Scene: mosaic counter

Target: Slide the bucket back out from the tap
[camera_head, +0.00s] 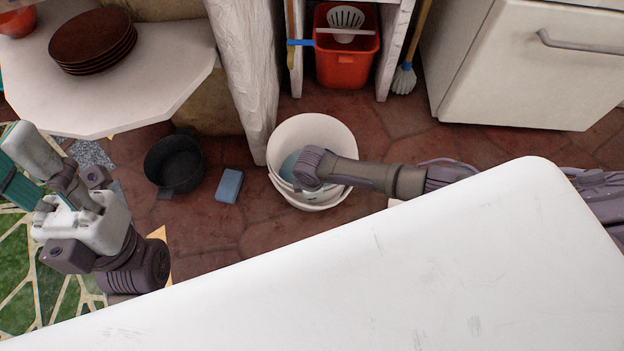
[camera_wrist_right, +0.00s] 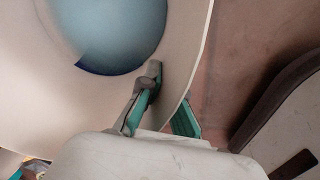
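A white bucket (camera_head: 312,128) stands on the red tile floor below the counter, with a bluish surface inside that looks like water. It fills much of the right wrist view (camera_wrist_right: 190,40). My right gripper (camera_head: 311,178) reaches in from the right over the bucket's near side. In the right wrist view its fingers (camera_wrist_right: 168,100) sit close together on either side of the bucket wall, one inside and one outside, and look shut on it. The outer fingertip is hidden. My left gripper (camera_head: 18,178) is at the far left, away from the bucket; its opening is unclear. No tap is visible.
A black pot (camera_head: 174,165) and a blue sponge (camera_head: 229,186) lie left of the bucket. A rough white post (camera_head: 247,75) stands just behind it. A red bucket (camera_head: 346,65) and a brush (camera_head: 404,78) are behind. A white surface (camera_head: 400,270) fills the foreground.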

